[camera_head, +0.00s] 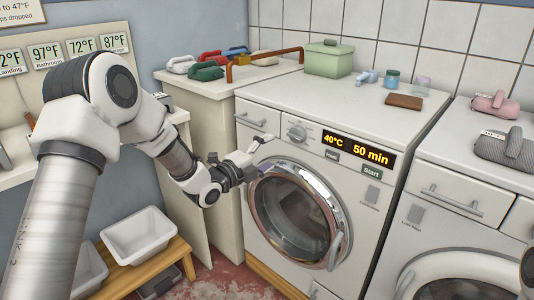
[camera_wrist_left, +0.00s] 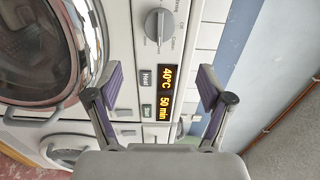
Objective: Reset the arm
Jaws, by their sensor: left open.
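My left arm (camera_head: 165,155) comes in from the left and reaches out to the front of the middle white machine (camera_head: 252,205). My left gripper (camera_head: 264,155) is open in front of that machine, by the upper left of its round door (camera_head: 298,215) and below its knob (camera_head: 297,132). In the left wrist view the two fingers (camera_wrist_left: 160,88) stand apart with nothing between them. Beyond them show the knob (camera_wrist_left: 158,25), the lit display (camera_wrist_left: 166,93) reading 40°C and 50 min, and the Heat and Start buttons. Whether a finger touches the machine is unclear. My right gripper is not in view.
A green box (camera_head: 329,59), jars and a brown block (camera_head: 404,101) stand on top of the machine. Coloured irons (camera_head: 207,68) sit on the counter at the back left. A white basin (camera_head: 138,236) stands on a low wooden bench (camera_head: 160,270). Another machine (camera_head: 470,200) stands at right.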

